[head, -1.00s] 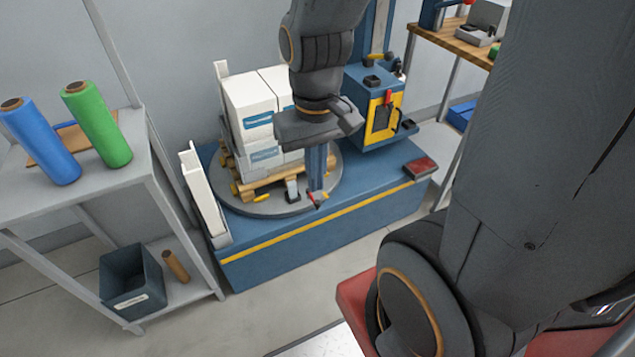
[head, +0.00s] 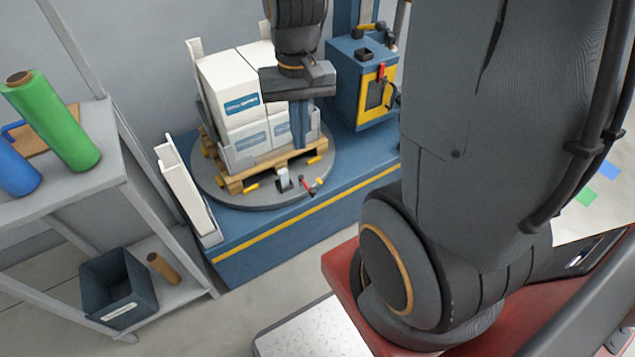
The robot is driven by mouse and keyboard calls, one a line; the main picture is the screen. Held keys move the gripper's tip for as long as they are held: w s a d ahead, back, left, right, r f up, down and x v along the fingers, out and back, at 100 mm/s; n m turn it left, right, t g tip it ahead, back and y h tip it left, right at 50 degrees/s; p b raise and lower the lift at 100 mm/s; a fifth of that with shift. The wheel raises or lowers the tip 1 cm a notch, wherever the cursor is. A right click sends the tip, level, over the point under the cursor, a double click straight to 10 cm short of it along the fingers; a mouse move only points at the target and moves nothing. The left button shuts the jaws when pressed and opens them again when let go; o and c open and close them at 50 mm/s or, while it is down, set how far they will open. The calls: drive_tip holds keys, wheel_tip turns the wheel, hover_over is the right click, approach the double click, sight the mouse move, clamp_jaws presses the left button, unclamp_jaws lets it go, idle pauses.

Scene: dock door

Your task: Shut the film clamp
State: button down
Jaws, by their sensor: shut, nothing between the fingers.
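The pallet load of white boxes (head: 228,82) stands on a wooden pallet on the grey round turntable (head: 225,197). At the turntable's front edge is a small fitting with a red lever (head: 306,184), which looks like the film clamp. A small white and black block (head: 284,179) is just left of it. I cannot tell whether the clamp's jaw is open or shut. My gripper (head: 300,145) points down in front of the boxes, shut and empty. In the picture its fingertips are above the red lever, apart from it. The gripper hides part of the boxes.
A blue control box (head: 362,80) with a yellow panel and red handle stands behind, to the right. A grey shelf (head: 95,150) on the left carries green and blue film rolls and a dark bin (head: 118,290). A white upright panel (head: 185,190) flanks the turntable.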

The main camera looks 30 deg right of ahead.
drive_tip(key=w+d+f+m+y+b, duration=0.1)
drive_tip(key=w+d+f+m+b, duration=0.4)
drive_tip(key=d+f, duration=0.3)
drive_tip(key=w+d+f+m+y+b, duration=0.1)
drive_tip(key=w+d+f+m+b, duration=0.4)
drive_tip(key=f, duration=0.9)
drive_tip(key=w+d, duration=0.3)
drive_tip(key=d, duration=0.1)
drive_tip(key=shift+w+g, duration=0.2)
drive_tip(key=shift+g, duration=0.2)
drive_tip(key=s+a+f+b, duration=0.1)
drive_tip(key=s+a+f, duration=0.1)
drive_tip(key=a+f, duration=0.4)
drive_tip(key=shift+d+x, duration=0.4)
drive_tip(key=shift+x, duration=1.6)
drive_tip(key=shift+s, duration=0.2)
